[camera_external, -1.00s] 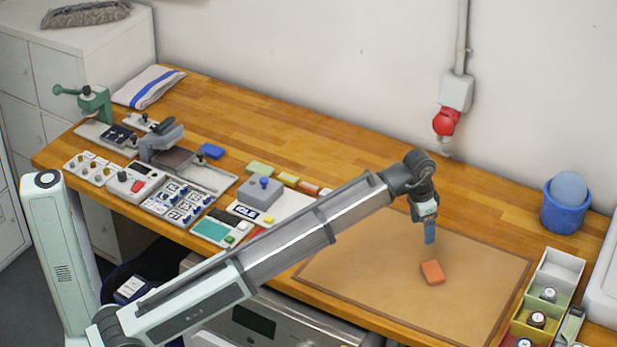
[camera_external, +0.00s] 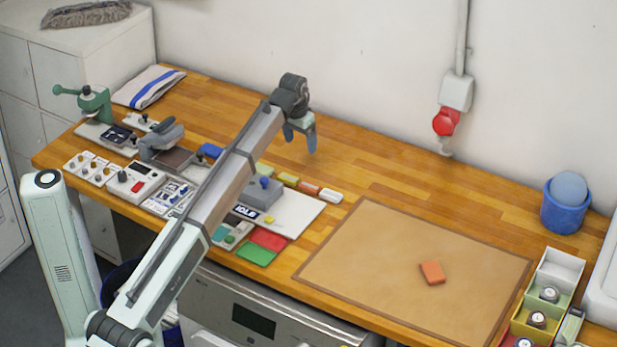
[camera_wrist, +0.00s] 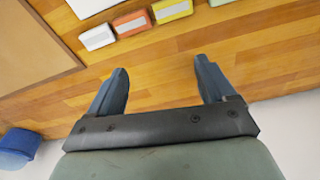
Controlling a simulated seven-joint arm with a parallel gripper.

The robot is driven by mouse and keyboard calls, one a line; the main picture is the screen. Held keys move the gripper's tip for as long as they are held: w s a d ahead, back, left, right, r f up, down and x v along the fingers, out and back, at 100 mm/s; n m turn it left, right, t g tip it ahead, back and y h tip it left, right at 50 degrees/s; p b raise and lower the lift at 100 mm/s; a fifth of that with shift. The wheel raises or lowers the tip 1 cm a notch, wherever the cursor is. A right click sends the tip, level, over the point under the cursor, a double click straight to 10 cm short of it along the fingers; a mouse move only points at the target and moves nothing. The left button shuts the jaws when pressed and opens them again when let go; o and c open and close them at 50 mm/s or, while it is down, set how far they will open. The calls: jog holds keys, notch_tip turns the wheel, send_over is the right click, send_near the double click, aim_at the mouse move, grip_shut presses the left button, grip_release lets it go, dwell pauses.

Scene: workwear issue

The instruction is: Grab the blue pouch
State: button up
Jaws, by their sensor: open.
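A small blue object (camera_external: 210,150), which looks like the blue pouch, lies at the back of the row of devices on the left half of the bench. My arm partly crosses in front of that row, close to it. My gripper (camera_external: 301,143) is open and empty, above the bench's back part, to the right of the blue object and apart from it. In the wrist view its two blue fingers (camera_wrist: 160,75) are spread with only bare wood between them. The blue object does not show in the wrist view.
An orange block or pouch (camera_external: 432,273) lies on the brown mat (camera_external: 380,235). White (camera_wrist: 97,37), orange (camera_wrist: 132,23) and yellow (camera_wrist: 172,10) blocks lie near my gripper. A blue cup (camera_external: 563,212) stands at the far right.

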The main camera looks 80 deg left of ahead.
jog(key=s+a+n, duration=0.2)
jog(key=s+a, duration=1)
jog(key=s, duration=0.1)
jog(key=n+g+h, duration=0.1)
jog(key=n, duration=1.7)
send_over(212, 149)
notch_tip(212, 149, down, 7)
jog(key=shift+w+d+f, duration=0.1)
jog(key=shift+w+d, duration=0.05)
jog(key=shift+s+a+f, duration=0.15)
jog(key=shift+f, duration=1.2)
jog(key=shift+s+a+f, duration=0.1)
jog(key=shift+f, duration=1.25)
jog(key=c, duration=1.1)
jog(key=shift+c, duration=0.2)
jog(key=shift+r, duration=0.15)
